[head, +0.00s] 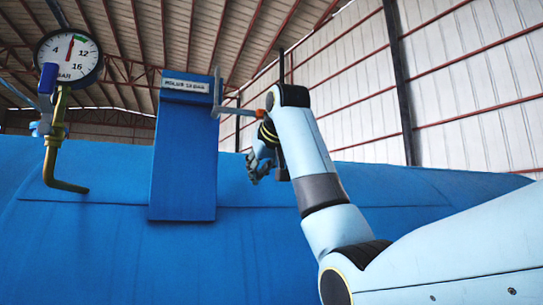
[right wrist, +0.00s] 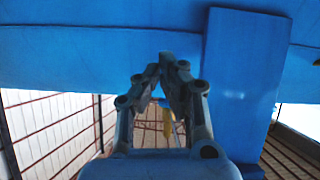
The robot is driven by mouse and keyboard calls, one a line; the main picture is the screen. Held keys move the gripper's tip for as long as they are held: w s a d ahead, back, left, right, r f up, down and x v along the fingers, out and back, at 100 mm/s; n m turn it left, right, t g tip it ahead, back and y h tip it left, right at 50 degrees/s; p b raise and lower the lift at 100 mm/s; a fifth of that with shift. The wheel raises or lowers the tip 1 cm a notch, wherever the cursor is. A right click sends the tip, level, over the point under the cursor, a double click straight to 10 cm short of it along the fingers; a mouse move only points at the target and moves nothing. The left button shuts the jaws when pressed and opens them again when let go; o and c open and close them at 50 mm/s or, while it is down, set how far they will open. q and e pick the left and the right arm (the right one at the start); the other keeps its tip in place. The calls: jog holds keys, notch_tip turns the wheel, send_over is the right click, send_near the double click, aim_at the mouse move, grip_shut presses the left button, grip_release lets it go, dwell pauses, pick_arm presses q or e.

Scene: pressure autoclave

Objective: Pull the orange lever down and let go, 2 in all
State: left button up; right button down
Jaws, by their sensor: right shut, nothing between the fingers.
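A small orange part (head: 260,113), seemingly the end of the orange lever, shows at the end of a thin grey rod right of the blue post (head: 185,160). My right arm hides what lies behind it. My right gripper (head: 259,172) is just below the orange part, in front of the blue vessel, with its fingers shut and empty. In the right wrist view the gripper's fingertips (right wrist: 164,64) meet in front of the blue surface. A yellow-orange piece shows between the finger linkages there; I cannot tell whether it is the lever. My left gripper is not in view.
The large blue vessel (head: 90,240) fills the lower part of the head view. A round pressure gauge (head: 68,57) and a brass pipe (head: 52,150) with a blue handle stand at the left. A grey upright bar (head: 217,95) is beside the post.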

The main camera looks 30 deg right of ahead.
jog(key=t, duration=0.1)
send_near(248, 113)
jog(key=w+d+f, duration=0.3)
jog(key=d+f, duration=0.2)
jog(key=f, duration=0.1)
jog(key=s+r+t, duration=0.1)
jog(key=s+r, duration=0.2)
jog(key=r, duration=0.3)
jog(key=s+r+m, duration=0.1)
jog(key=s+r, duration=0.1)
jog(key=r, duration=0.5)
jog(key=shift+s+d+t+h+p, duration=0.3)
jog(key=shift+s+t+p, duration=0.1)
jog(key=shift+p, duration=0.05)
jog(key=shift+w, duration=0.1)
jog(key=p+x, duration=0.5)
jog(key=x, duration=0.4)
jog(key=shift+w+d+r, duration=0.1)
jog(key=shift+w+d, duration=0.05)
jog(key=shift+w, duration=0.3)
notch_tip(248, 113, down, 4)
jog(key=shift+r+p, duration=0.25)
jog(key=shift+p, duration=0.35)
jog(key=shift+f, duration=0.4)
